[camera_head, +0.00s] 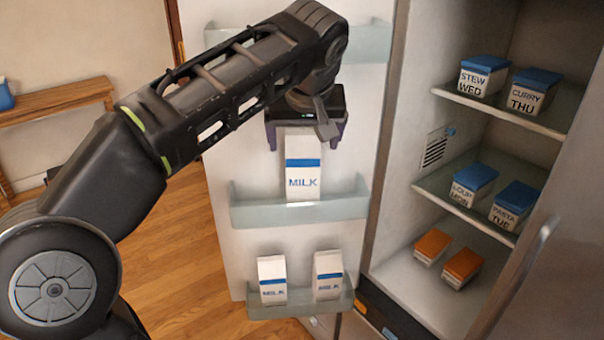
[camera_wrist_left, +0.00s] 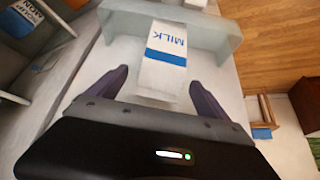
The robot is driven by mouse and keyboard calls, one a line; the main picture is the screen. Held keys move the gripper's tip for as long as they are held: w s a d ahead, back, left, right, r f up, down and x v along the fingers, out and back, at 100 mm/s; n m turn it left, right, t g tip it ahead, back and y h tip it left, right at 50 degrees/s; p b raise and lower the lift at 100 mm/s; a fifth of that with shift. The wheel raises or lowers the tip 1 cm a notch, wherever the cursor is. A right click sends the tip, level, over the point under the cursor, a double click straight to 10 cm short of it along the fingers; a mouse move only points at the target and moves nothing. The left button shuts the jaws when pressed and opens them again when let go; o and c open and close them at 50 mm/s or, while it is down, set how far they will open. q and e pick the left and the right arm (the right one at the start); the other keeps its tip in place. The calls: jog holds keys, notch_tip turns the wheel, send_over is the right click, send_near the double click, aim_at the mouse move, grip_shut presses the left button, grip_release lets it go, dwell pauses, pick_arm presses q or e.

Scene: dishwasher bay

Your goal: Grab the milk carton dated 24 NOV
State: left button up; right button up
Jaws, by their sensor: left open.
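A white milk carton with a blue band (camera_head: 303,166) stands upright in the middle door shelf (camera_head: 345,205). It also shows in the left wrist view (camera_wrist_left: 164,66). Two similar cartons, a left one (camera_head: 271,291) and a right one (camera_head: 328,289), stand in the lowest door shelf (camera_head: 265,312). My left gripper (camera_head: 305,140) is open at the top of the middle carton. In the left wrist view its fingers (camera_wrist_left: 157,82) stand apart on either side of the carton's top, with gaps. My right gripper is out of view.
The fridge interior at right holds blue-lidded boxes, such as STEW WED (camera_head: 483,77) and PASTA TUE (camera_head: 515,207), and orange-lidded boxes (camera_head: 462,268). The upper door shelf (camera_head: 368,42) is behind my left arm. A wooden bench (camera_head: 60,97) stands at far left.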

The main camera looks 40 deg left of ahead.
aim_at(303, 144)
pick_arm(q)
jog(key=shift+s+d, duration=0.1)
jog(key=shift+f, duration=0.15)
jog(key=shift+b+x, duration=0.75)
jog(key=shift+x, duration=0.5)
jog(key=shift+w+a+f+p, duration=0.2)
jog(key=shift+w+p, duration=0.05)
jog(key=shift+p, duration=0.1)
jog(key=p+x, duration=0.1)
jog(key=x, duration=0.2)
jog(key=shift+w+a+f, duration=0.1)
jog(key=shift+f, duration=0.15)
jog(key=shift+w+a+f, duration=0.15)
jog(key=shift+w+f, duration=0.05)
jog(key=shift+f, duration=0.15)
